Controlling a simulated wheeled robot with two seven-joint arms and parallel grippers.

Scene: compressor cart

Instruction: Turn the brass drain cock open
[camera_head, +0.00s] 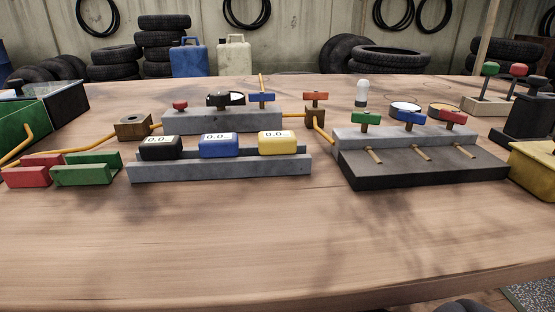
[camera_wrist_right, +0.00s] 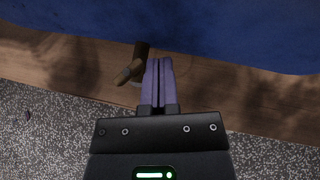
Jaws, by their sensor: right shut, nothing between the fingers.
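A brass-brown fitting with a short lever (camera_wrist_right: 130,73), which looks like the drain cock, shows in the right wrist view. It sits below the edge of a large dark blue body (camera_wrist_right: 200,25). My right gripper (camera_wrist_right: 158,62) is shut and empty, its two fingers together just right of the fitting. I cannot tell whether they touch it. The fitting's lever points down and to the left in that view. The head view shows neither this fitting nor my grippers.
A wooden surface (camera_wrist_right: 60,62) lies under the blue body, with speckled floor (camera_wrist_right: 50,130) nearer. In the head view, a wooden table (camera_head: 230,240) carries grey blocks with gauges and coloured handles (camera_head: 365,118), and a yellow bin (camera_head: 535,170) at right. Its front is clear.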

